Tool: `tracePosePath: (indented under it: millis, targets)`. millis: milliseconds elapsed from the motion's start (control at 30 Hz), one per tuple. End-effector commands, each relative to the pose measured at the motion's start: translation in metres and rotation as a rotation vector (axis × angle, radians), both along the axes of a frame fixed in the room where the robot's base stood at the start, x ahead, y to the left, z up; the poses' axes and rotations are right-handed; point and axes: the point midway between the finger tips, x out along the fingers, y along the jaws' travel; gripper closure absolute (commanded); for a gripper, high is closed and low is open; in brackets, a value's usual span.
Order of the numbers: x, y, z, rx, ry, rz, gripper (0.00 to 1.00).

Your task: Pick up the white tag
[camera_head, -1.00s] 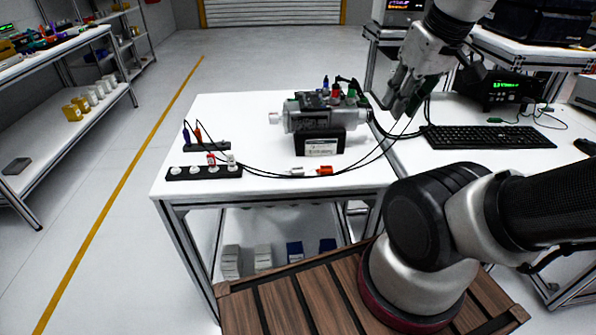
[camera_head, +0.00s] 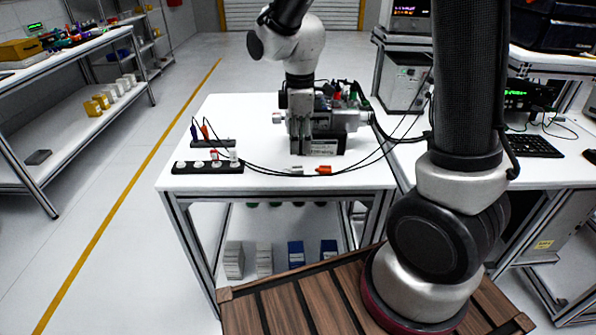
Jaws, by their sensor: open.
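The white tag (camera_head: 296,169) is a small white piece on a black cable. It lies near the front edge of the white table (camera_head: 262,184), just left of the red tag (camera_head: 323,170). My gripper (camera_head: 300,151) is open and points down in front of the servo motor (camera_head: 345,119). Its fingers appear just above and behind the white tag in the picture; the exact height gap is hard to tell. The gripper hides the left part of the motor and its black stand (camera_head: 327,145).
A black socket strip (camera_head: 207,167) with white plugs lies at the table's front left, with a smaller strip (camera_head: 212,143) behind it. Black cables loop across the table to the right. The table's back left is clear. A keyboard (camera_head: 533,146) lies on the right bench.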

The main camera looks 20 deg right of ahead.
Motion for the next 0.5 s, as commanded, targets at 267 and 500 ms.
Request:
tracePosePath:
  millis: [267, 500]
  targets:
    - [-0.001, -0.001, -0.028, -0.001, 0.003, 0.03, 0.52]
    - [-0.004, -0.005, -0.065, -0.002, 0.005, 0.029, 0.52]
